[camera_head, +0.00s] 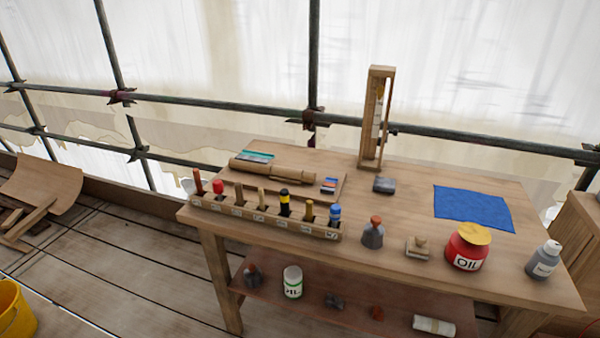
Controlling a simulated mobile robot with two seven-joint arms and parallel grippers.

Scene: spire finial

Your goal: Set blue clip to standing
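I cannot tell for sure which thing is the blue clip. A small blue, white and red piece (329,184) lies at the right end of a wooden board (299,191) on the workbench. A blue-topped item (335,214) stands upright at the right end of the tool rack (262,219). A flat teal and blue piece (257,156) lies at the back left of the bench. Neither of my grippers is in view.
The wooden workbench (408,207) holds a tall wooden frame (376,120), a dark block (384,185), a blue cloth (473,208), a red oil can (467,248) and a grey bottle (543,260). A yellow bucket (14,311) stands at lower left. Scaffold poles run behind.

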